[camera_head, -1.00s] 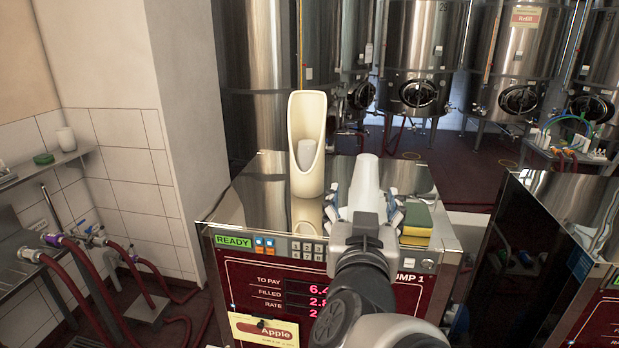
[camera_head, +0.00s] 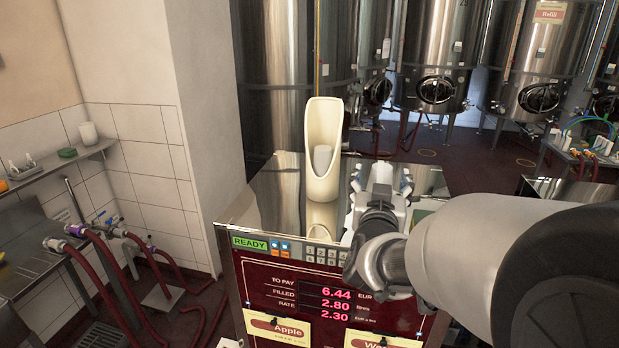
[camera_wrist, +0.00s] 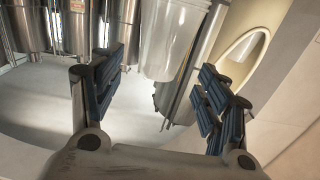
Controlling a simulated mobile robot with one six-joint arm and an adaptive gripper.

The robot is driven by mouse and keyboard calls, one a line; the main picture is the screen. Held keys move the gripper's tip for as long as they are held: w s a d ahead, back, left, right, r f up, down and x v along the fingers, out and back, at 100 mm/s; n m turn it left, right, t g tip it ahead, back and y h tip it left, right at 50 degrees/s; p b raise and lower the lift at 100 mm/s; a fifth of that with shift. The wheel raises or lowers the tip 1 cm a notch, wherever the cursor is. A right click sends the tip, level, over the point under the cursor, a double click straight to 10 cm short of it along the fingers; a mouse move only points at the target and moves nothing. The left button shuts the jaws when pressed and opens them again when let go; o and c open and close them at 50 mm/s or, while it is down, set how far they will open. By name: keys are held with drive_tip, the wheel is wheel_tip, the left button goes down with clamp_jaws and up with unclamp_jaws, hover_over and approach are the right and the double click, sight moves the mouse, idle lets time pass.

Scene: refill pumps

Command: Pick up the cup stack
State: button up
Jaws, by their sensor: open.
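A white tapered cup stack (camera_head: 382,172) stands on the shiny top of the pump (camera_head: 285,188), partly hidden behind my gripper (camera_head: 381,184). In the wrist view the pale, translucent cup stack (camera_wrist: 172,40) is at the top centre, beyond and between my fingertips. My gripper is open, with blue-padded fingers spread apart and nothing held between them; it also shows in the wrist view (camera_wrist: 160,80). A cream scooped holder (camera_head: 323,125) with a small white cup (camera_head: 322,158) inside stands left of my gripper. The holder also shows at the right of the wrist view (camera_wrist: 262,40).
The pump's front shows a green READY label (camera_head: 250,243), a keypad (camera_head: 325,256) and an Apple tag (camera_head: 276,330). Steel tanks (camera_head: 435,50) stand behind. A tiled wall shelf (camera_head: 85,152) and red hoses (camera_head: 105,280) are at left. My arm covers the right side.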

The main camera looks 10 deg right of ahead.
sight(381, 179)
drive_tip(key=x, duration=0.5)
drive_tip(key=shift+f+p, duration=0.35)
drive_tip(key=shift+p, duration=0.05)
drive_tip(key=shift+s, duration=0.15)
clamp_jaws()
drive_tip(key=shift+r, duration=0.15)
